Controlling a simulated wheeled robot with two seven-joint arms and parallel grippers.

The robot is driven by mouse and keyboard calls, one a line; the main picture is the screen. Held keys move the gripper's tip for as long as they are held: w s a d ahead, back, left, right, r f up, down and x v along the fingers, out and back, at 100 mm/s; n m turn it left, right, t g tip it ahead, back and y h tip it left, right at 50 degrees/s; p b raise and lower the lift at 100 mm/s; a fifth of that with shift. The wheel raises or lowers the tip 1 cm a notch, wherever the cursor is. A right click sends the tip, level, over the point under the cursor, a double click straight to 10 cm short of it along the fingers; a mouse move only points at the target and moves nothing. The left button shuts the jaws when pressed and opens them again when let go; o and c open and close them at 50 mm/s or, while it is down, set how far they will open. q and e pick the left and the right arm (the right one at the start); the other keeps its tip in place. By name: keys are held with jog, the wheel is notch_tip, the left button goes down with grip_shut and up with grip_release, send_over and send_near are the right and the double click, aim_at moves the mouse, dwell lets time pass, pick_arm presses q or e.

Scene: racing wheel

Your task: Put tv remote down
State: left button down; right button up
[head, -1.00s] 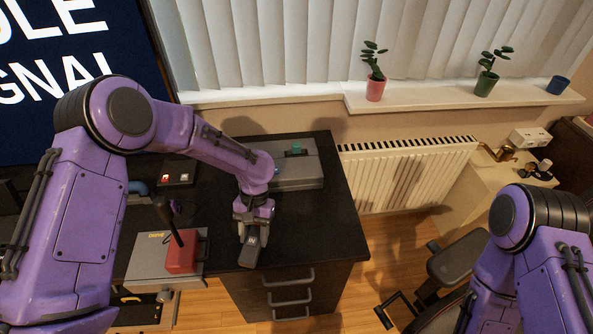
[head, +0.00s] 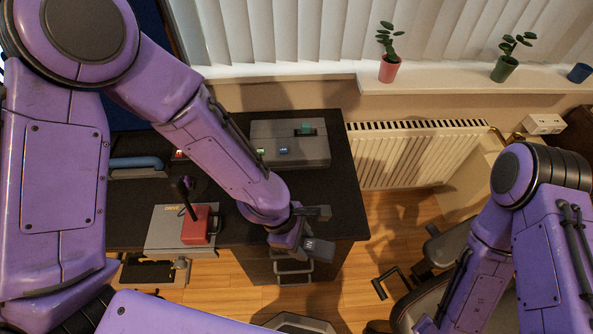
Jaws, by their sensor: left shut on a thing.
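My left gripper (head: 303,236) is at the right front part of the dark desk (head: 340,200), near its front edge above the drawers. It is shut on a small dark grey block with a pale mark, which I take to be the tv remote (head: 320,250). The remote points to the right, and the fingers and wrist hide part of it. It appears held above the desk edge, but I cannot tell how high. My right arm is at the right, with its gripper out of view.
A grey box (head: 310,153) with a green part stands at the desk's back. A red lever unit (head: 195,228) is left of my gripper. A chair (head: 440,250) stands at the right. Bare desk lies between the grey box and my gripper.

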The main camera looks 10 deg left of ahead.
pick_arm(q)
jog(key=a+n+b, duration=0.1)
jog(key=b, duration=0.2)
jog(key=a+n+t+b, duration=0.1)
jog(key=n+b, duration=0.1)
jog(key=b, duration=0.1)
jog(key=shift+s+a+f+n+b, duration=0.2)
jog(key=shift+s+a+n+b, duration=0.1)
jog(key=shift+s+b, duration=0.1)
jog(key=w+a+f, duration=0.1)
jog(key=w+f, duration=0.2)
jog(key=w+a+f, duration=0.2)
jog(key=w, duration=0.2)
jog(key=w+a+f+b, duration=0.1)
jog(key=w+a+f, duration=0.1)
jog(key=w+f, duration=0.1)
jog(key=shift+w+a+f, duration=0.1)
jog(key=shift+w+f, duration=0.2)
jog(key=shift+w, duration=0.05)
notch_tip(320, 180, down, 3)
jog(key=shift+s+r, duration=0.1)
jog(key=shift+r, duration=0.1)
jog(key=shift+c, duration=2.1)
grip_release()
